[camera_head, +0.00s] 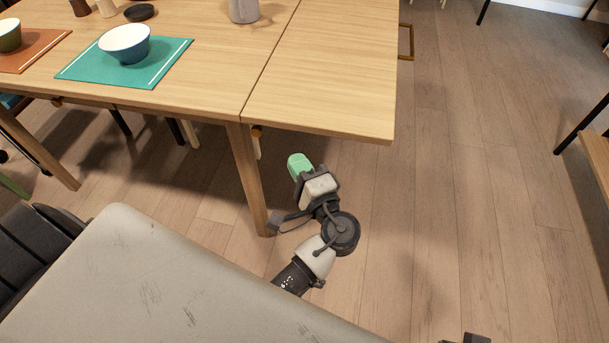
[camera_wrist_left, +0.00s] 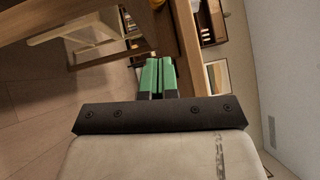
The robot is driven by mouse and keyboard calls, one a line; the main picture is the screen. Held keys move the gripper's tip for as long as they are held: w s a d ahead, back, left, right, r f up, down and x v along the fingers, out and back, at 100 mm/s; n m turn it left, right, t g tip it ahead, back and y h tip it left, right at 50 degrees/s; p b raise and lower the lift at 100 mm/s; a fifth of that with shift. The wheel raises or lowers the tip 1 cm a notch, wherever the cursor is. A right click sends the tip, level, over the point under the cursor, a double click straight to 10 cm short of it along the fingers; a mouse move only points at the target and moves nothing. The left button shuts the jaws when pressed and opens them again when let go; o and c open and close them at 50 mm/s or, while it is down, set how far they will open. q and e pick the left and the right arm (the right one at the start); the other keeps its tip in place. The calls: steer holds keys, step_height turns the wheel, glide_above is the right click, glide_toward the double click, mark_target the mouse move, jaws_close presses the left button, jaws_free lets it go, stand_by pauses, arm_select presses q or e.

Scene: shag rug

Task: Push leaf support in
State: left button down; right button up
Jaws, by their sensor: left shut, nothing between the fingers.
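The wooden table leaf (camera_head: 330,70) is raised level at the right end of the dining table (camera_head: 190,80). A brown-gold U-shaped bar (camera_head: 407,42) sticks out past the leaf's right edge, and a small orange-brown knob (camera_head: 257,132) shows under its front edge near the table leg. I cannot tell which of these belongs to the leaf support. My left gripper (camera_head: 297,160), with green fingers, is below and in front of the leaf, right of the leg. In the left wrist view its fingers (camera_wrist_left: 157,75) are shut and empty, with wooden beams (camera_wrist_left: 187,45) beyond.
The table leg (camera_head: 247,175) stands just left of my left gripper. A blue bowl (camera_head: 125,44) on a teal placemat (camera_head: 80,72) and a grey vessel (camera_head: 243,10) are on the table.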

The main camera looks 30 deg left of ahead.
arm_select(q)
steer(key=w+a+r, duration=0.1)
steer(key=w+a, duration=0.1)
steer(key=a, duration=0.5)
steer(key=shift+a, duration=0.3)
arm_select(e)
steer(key=shift+w+f, duration=0.1)
steer(key=shift+f, duration=0.3)
arm_select(q)
steer(key=s+a+p, duration=0.1)
steer(key=s+a, duration=0.2)
steer(key=a, duration=0.9)
steer(key=shift+r, duration=0.15)
arm_select(e)
steer(key=x, duration=0.4)
steer(key=shift+s+d+f, duration=0.1)
steer(key=shift+s, duration=0.2)
arm_select(q)
steer(key=shift+a, duration=0.1)
steer(key=shift+w, duration=0.1)
arm_select(e)
steer(key=shift+d, duration=0.1)
